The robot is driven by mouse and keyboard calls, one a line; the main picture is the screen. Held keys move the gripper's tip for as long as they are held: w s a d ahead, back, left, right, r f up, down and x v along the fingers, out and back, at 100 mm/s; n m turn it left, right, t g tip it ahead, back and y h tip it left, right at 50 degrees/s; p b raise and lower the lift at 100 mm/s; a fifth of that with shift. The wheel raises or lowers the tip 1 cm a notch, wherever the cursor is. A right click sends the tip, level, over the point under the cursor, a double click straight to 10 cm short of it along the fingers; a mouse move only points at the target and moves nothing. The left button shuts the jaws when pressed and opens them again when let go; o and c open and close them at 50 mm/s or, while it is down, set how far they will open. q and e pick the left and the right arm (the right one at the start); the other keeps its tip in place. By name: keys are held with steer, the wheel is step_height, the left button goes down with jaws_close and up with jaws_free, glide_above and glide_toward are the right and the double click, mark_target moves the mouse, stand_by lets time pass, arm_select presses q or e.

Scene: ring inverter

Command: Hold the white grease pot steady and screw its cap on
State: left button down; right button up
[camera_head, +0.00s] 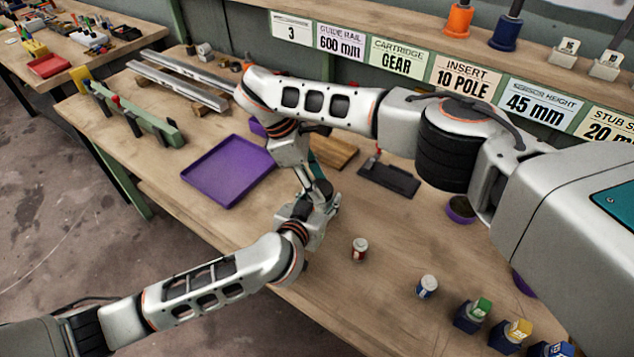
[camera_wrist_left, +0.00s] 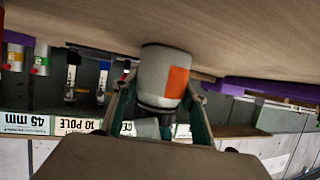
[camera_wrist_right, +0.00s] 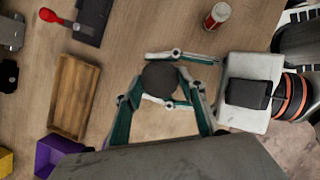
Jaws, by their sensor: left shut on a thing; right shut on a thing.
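The white grease pot (camera_wrist_left: 165,72) with an orange label shows in the left wrist view, which looks upside down with the bench top above. My left gripper (camera_head: 308,213) is shut on the pot. The dark round cap (camera_wrist_right: 160,78) shows from above in the right wrist view, between the fingertips of my right gripper (camera_wrist_right: 160,85), which is shut on it. In the left wrist view a dark band lies at the pot's mouth end, so cap and pot are in line. I cannot tell whether the threads engage. The grippers hide the pot in the head view.
A purple tray (camera_head: 228,170) lies left of the grippers. A red-and-white can (camera_head: 360,249) and a blue-and-white can (camera_head: 427,287) stand to the right, with several small bottles beyond. A wooden tray (camera_wrist_right: 75,95) is nearby. Bench between the cans and grippers is clear.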

steer(key=shift+m, duration=0.3)
steer(key=o, duration=0.7)
steer(key=shift+c, duration=0.2)
steer(key=shift+r, duration=0.1)
steer(key=shift+r, duration=2.2)
steer(key=shift+c, duration=0.3)
